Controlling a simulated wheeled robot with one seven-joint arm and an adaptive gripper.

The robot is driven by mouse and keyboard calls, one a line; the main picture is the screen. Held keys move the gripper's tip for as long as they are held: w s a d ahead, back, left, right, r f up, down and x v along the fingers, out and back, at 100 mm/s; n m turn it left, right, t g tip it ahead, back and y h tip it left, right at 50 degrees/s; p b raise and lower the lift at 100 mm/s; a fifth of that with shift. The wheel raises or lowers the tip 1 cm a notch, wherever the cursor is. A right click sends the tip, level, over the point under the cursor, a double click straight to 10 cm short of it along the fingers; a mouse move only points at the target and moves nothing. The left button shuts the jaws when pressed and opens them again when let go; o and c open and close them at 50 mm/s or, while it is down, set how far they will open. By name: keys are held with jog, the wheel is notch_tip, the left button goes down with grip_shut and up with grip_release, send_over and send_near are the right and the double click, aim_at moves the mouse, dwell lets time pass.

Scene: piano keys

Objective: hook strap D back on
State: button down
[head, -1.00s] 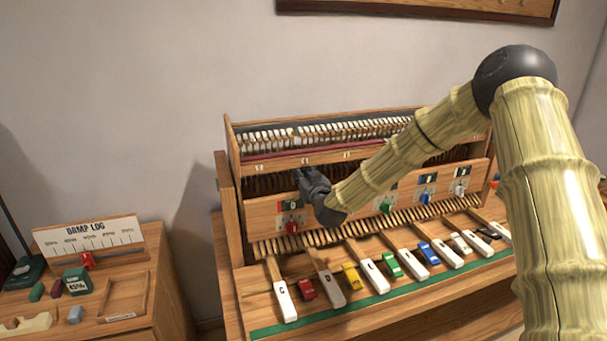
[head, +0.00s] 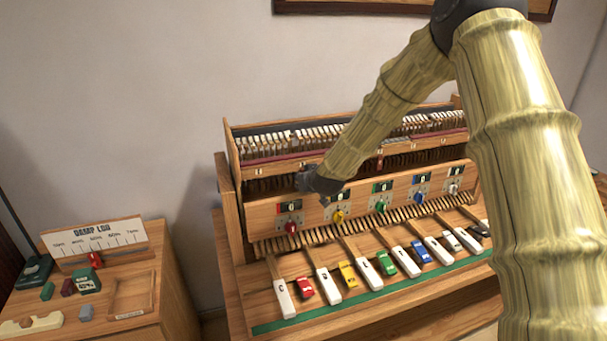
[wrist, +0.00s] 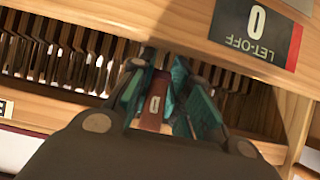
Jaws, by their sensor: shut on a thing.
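In the head view my gripper (head: 306,182) is at the piano action, above and between the red and yellow knobs. The strap is hidden there behind the gripper.
The let-off panel (head: 261,213) with coloured knobs runs just below my gripper. Rows of hammers (head: 300,140) stand behind it. A side table (head: 155,322) with a damp log gauge (head: 97,240) stands at left.

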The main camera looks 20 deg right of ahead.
jog(key=shift+s+r+g+p, duration=0.1)
jog(key=shift+g+p, duration=0.25)
jog(key=shift+g, duration=0.15)
jog(key=c, duration=1.3)
grip_release()
jog(key=shift+s, duration=0.1)
jog(key=v, duration=1.1)
jog(key=shift+s+d+r, duration=0.1)
jog(key=shift+s+r, duration=0.1)
jog(key=shift+s, duration=0.15)
